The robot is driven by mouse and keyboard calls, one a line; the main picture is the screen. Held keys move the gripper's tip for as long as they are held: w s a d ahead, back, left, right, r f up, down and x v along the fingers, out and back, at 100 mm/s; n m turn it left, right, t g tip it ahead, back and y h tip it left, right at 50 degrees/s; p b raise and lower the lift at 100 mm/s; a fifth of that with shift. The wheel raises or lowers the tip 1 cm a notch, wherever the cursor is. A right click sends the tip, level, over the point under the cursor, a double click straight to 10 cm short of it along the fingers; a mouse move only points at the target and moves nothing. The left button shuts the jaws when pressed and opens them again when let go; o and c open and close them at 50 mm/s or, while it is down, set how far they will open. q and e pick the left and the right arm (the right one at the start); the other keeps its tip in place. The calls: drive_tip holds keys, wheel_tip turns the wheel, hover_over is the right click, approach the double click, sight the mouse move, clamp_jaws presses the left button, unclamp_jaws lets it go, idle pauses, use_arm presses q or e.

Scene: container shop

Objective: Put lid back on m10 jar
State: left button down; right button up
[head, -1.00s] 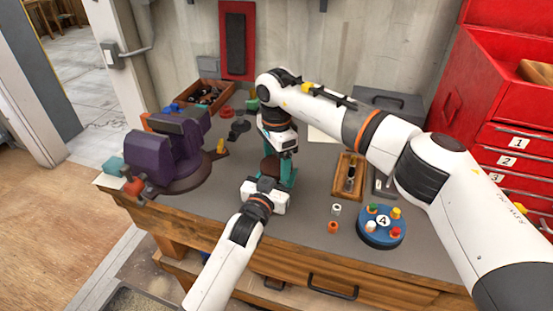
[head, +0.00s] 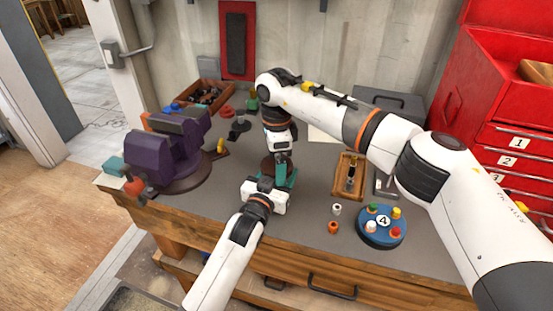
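My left gripper (head: 268,185) is low over the front middle of the bench, pointing away from me. A dark brown round thing (head: 267,167) shows just beyond it, possibly the jar or its lid; no M10 label is readable. My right gripper (head: 281,160) points down from above, close beside this brown thing. Teal parts (head: 291,177) show behind and below the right gripper. The fingers of both grippers are too small and too overlapped to tell whether they hold anything.
A purple vise (head: 175,150) stands at left. At right are a wooden tray (head: 338,188), a blue round holder marked 4 (head: 372,239) with coloured pegs, and small white (head: 337,209) and orange (head: 333,227) pieces. A red drawer cabinet (head: 500,100) is far right.

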drive_tip(key=shift+r, duration=0.1)
drive_tip(key=shift+r, duration=2.2)
drive_tip(key=shift+c, duration=0.3)
drive_tip(key=shift+r+n, duration=1.7)
drive_tip(key=shift+f, duration=4)
